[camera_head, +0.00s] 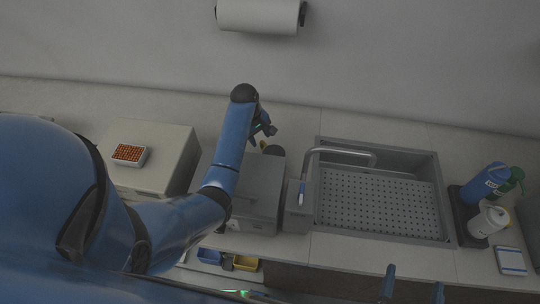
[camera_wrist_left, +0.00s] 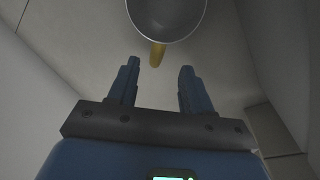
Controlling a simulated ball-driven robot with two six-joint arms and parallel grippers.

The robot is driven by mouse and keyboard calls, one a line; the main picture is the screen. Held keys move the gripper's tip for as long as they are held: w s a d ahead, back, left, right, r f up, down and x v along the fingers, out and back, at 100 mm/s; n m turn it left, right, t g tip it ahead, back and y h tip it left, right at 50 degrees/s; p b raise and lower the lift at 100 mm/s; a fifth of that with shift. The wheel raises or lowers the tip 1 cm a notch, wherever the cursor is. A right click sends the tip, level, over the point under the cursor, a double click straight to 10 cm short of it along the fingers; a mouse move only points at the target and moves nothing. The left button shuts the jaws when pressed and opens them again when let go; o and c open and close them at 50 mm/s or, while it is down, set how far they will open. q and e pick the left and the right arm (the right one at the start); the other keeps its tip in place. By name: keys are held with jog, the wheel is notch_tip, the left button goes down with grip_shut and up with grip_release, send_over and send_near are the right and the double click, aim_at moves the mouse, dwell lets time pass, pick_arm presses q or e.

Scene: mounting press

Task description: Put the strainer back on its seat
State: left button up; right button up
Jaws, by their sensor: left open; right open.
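A round grey bowl-like piece with a short yellow handle, which looks like the strainer (camera_wrist_left: 165,18), is at the top of the left wrist view, cut off by its edge. Its handle points down toward the gap between my left fingers. My left gripper (camera_wrist_left: 160,68) is open and empty, with the handle just beyond its fingertips. In the head view my left gripper (camera_head: 266,128) is behind the grey machine, near a small yellow bit (camera_head: 264,144); the arm hides much there. My right gripper (camera_head: 413,289) shows as two spread blue fingers at the bottom edge. I cannot make out the seat.
The grey machine (camera_head: 262,187) stands left of a sink (camera_head: 380,204) with a perforated tray and tap. A pale box (camera_head: 150,172) carries an orange-filled rack (camera_head: 129,154). Bottles (camera_head: 486,184) stand at right. Blue and yellow bins (camera_head: 245,264) are below the counter's front.

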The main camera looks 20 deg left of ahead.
aim_at(262, 142)
pick_arm(q)
jog(key=shift+w+d+f, duration=0.2)
jog(key=shift+w+f, duration=0.1)
jog(key=shift+f, duration=0.2)
jog(key=f, duration=0.1)
jog(key=f+p, duration=0.1)
jog(key=f, duration=0.2)
jog(key=shift+w, duration=0.25)
jog(key=shift+w+d+f, duration=0.1)
jog(key=shift+f, duration=0.1)
jog(key=shift+c, duration=0.3)
grip_shut()
